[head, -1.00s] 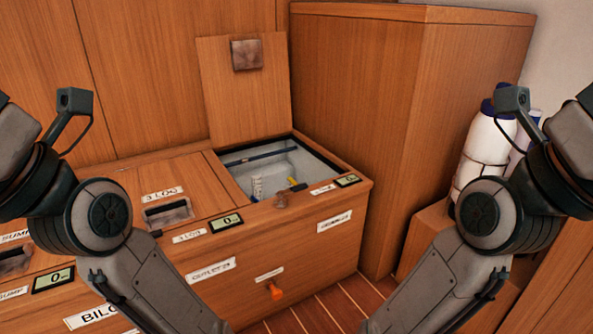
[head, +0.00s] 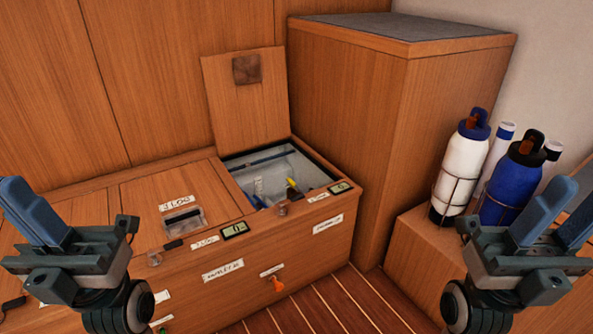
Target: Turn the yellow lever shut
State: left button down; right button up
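The small yellow lever (head: 292,184) shows inside the open locker (head: 240,160), near the compartment's front right. It is too small to tell exactly how it is turned. My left gripper (head: 12,192) is at the left edge, its blue fingers pointing up and left, far from the lever. My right gripper (head: 575,195) is at the right edge, fingers pointing up and right, also far from the lever. Both look open and empty, though the picture edge cuts off part of the fingers.
A raised lid (head: 247,100) stands behind the opening. A tall wooden cabinet (head: 365,130) stands to its right. A white bottle (head: 460,165) and a blue bottle (head: 515,185) stand in wire holders at right. An orange knob (head: 277,284) sticks out of the front panel.

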aim_at(290, 180)
jog(key=i+j+z, duration=0.2)
jog(key=z, duration=0.25)
jog(key=i+j+z, duration=0.15)
jog(key=j+z, duration=0.35)
jog(key=i+j+z, duration=0.1)
jog(key=j+z, duration=0.35)
jog(key=l, duration=0.1)
